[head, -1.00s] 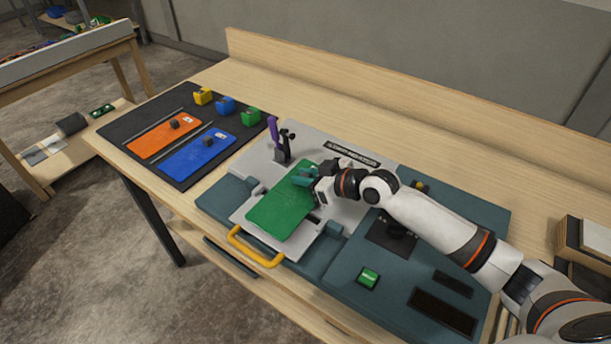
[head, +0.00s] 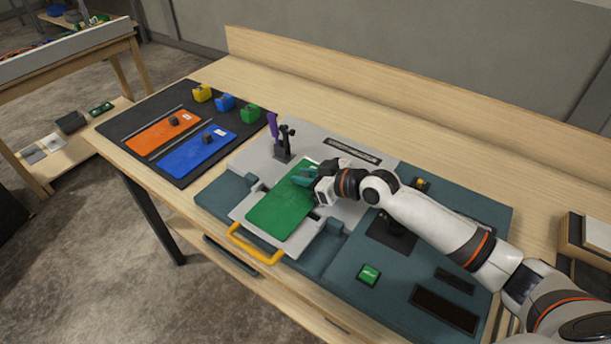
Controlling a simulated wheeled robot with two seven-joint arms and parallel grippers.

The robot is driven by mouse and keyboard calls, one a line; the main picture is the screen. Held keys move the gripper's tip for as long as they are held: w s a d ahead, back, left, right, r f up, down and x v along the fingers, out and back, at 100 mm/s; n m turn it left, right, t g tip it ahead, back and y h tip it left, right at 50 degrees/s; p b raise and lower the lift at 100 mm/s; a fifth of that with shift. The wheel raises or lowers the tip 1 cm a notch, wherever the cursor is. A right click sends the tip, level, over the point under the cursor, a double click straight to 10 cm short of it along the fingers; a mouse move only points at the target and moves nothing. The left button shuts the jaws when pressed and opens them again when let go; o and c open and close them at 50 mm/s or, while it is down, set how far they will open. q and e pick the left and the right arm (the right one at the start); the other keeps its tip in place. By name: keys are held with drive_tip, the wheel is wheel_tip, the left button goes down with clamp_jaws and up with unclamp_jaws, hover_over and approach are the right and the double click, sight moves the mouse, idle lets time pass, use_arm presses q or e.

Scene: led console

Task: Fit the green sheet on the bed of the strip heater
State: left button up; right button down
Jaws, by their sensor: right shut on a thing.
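The green sheet (head: 277,216) lies over the light grey bed (head: 242,212) of the strip heater, in the middle of the head view. It looks flat or nearly so; I cannot tell whether it rests fully on the bed. My right gripper (head: 307,180) is shut on the sheet's upper right part and hides that part. The heater's teal base (head: 330,282) reaches to the right, with a yellow handle (head: 254,246) at the bed's front. My left gripper is not in view.
A dark mat (head: 118,128) at the left holds an orange sheet (head: 163,132), a blue sheet (head: 198,154) and yellow, blue and green blocks. A black clamp with a purple lever (head: 273,125) stands behind the bed. A green button (head: 369,274) sits on the base. The table's back is clear.

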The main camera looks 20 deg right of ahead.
drive_tip(key=c, duration=1.2)
unclamp_jaws()
drive_tip(key=shift+o, duration=0.2)
drive_tip(key=b+v, duration=0.2)
drive_tip(key=v, duration=0.8)
drive_tip(key=shift+s+d, duration=0.25)
drive_tip(key=shift+s, duration=0.05)
drive_tip(key=shift+s+d+r, duration=0.25)
drive_tip(key=shift+s+r, duration=0.15)
drive_tip(key=shift+s, duration=0.05)
drive_tip(key=shift+r, duration=0.15)
